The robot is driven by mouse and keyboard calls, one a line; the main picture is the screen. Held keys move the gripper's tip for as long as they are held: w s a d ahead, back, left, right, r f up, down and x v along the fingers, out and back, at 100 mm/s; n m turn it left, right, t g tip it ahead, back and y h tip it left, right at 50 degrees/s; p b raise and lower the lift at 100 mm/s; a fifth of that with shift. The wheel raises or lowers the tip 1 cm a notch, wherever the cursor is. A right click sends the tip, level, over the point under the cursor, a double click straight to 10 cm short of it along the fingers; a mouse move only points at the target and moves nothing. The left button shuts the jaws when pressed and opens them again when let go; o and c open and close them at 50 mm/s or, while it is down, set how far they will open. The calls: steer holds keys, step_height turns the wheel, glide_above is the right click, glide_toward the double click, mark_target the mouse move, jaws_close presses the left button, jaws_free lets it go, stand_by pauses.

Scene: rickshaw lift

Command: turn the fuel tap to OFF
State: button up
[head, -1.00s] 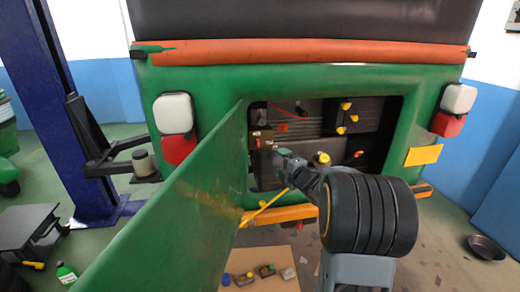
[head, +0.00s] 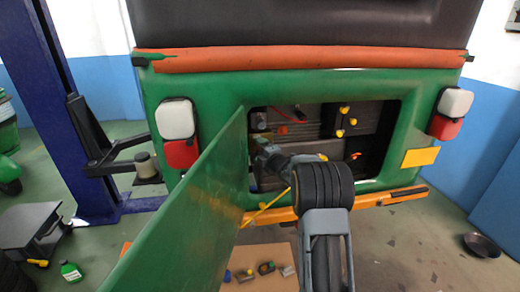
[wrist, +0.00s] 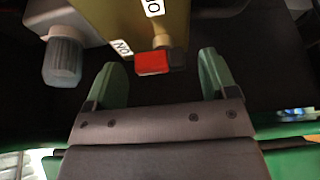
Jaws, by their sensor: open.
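The fuel tap shows in the wrist view as an olive-brown body (wrist: 125,20) with a red lever end (wrist: 152,63) below it. A white label (wrist: 122,47) on the body reads ON, upside down. A second label (wrist: 154,7) is cut off by the top edge. My gripper (wrist: 162,78) is open, with its two green fingers on either side of the red end and gaps to both. Whether the fingertips reach to its depth is unclear. In the head view my gripper (head: 264,149) is inside the left part of the engine opening, and the tap is mostly hidden there.
A grey ribbed knob (wrist: 62,58) sits left of the tap, close to the left finger. In the head view the open green door (head: 190,215) stands close left of my arm. Yellow caps (head: 341,120) are farther right in the bay. Small parts lie on cardboard (head: 236,287) below.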

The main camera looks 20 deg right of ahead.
steer(key=shift+w, duration=0.25)
steer(key=shift+f, duration=0.1)
steer(key=c, duration=0.9)
